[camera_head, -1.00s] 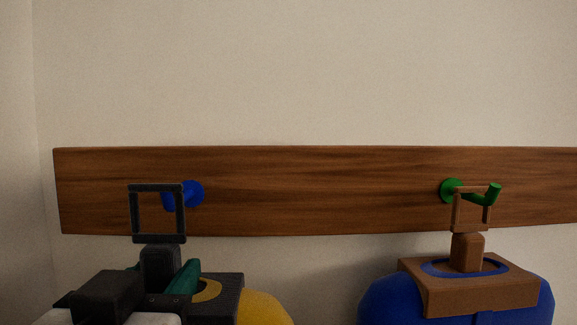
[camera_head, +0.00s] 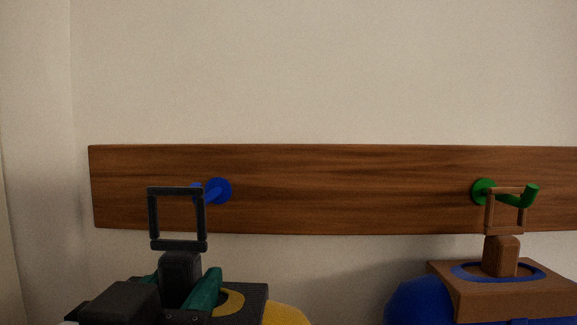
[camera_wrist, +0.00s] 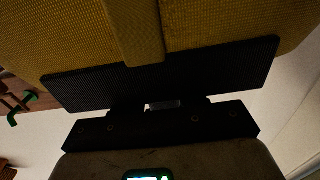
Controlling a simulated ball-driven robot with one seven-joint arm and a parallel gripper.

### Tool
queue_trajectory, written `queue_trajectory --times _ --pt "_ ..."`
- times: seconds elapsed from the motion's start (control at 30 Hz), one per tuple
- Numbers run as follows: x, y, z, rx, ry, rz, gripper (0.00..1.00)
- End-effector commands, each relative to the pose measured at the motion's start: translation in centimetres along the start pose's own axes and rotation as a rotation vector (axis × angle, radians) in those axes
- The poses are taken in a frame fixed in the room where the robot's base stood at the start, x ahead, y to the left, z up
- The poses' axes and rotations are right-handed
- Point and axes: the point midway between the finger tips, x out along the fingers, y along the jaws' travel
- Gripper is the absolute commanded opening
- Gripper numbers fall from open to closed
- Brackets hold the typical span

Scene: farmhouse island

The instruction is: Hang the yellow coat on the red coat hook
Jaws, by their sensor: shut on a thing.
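The yellow coat (camera_head: 287,315) shows at the bottom of the head view, mostly cut off, and fills the top of the wrist view (camera_wrist: 215,25). Its dark hanger has an upright square loop (camera_head: 178,245) above a neck and a dark block. My gripper (camera_head: 182,284) is shut on the hanger neck below the loop, with teal pads beside it. The loop stands in front of the board and overlaps the blue hook's tip in the picture; I cannot tell the depth gap. No red hook is in view.
A wooden board (camera_head: 340,185) on the wall bears a blue hook (camera_head: 217,190) at left and a green hook (camera_head: 483,191) at right. A blue coat (camera_head: 415,303) with a brown hanger (camera_head: 502,256) is at the green hook. Board between hooks is bare.

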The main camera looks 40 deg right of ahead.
Motion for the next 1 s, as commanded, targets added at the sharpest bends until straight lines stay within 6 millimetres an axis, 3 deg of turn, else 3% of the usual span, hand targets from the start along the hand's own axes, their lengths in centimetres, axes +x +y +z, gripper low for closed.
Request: queue_trajectory --times 1.0 --pt "-4.0 0.0 0.8 0.001 0.001 -0.001 0.00"
